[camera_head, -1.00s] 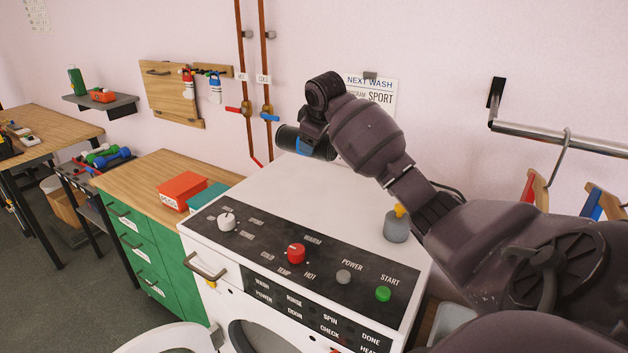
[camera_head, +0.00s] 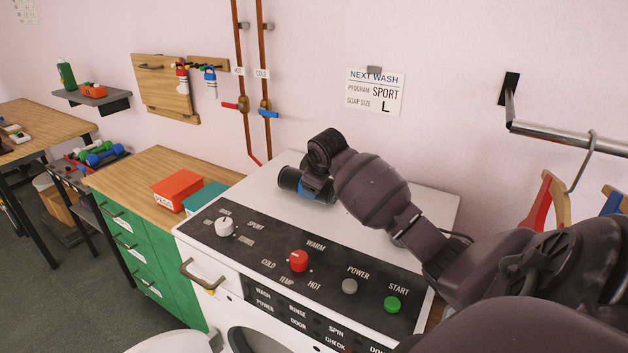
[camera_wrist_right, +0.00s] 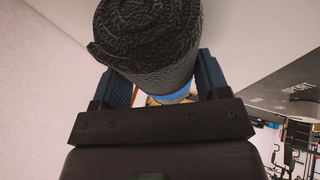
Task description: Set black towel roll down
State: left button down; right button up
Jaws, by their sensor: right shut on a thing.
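The black towel roll (camera_head: 289,178) with a blue band is at the back left of the white washing machine's top (camera_head: 266,192). My right gripper (camera_head: 312,184) is shut on it. In the right wrist view the black, rough-surfaced roll (camera_wrist_right: 150,40) lies between the two fingers of the gripper (camera_wrist_right: 165,85), with part of its blue band showing. The roll is low over the machine top; I cannot tell whether it touches. My left gripper is not in view.
The control panel (camera_head: 290,265) with its knobs runs along the machine's front. A red box (camera_head: 178,191) and a teal box (camera_head: 205,197) stand on the wooden counter (camera_head: 130,180) to the left. A metal rail (camera_head: 570,140) is on the wall at right.

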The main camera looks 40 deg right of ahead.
jog(key=shift+s+a+r, duration=0.15)
jog(key=shift+s+r, duration=0.05)
jog(key=shift+f, duration=0.15)
jog(key=o, duration=1)
jog(key=shift+f, duration=0.1)
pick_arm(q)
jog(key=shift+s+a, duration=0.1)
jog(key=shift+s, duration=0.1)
pick_arm(e)
jog(key=shift+w, duration=0.1)
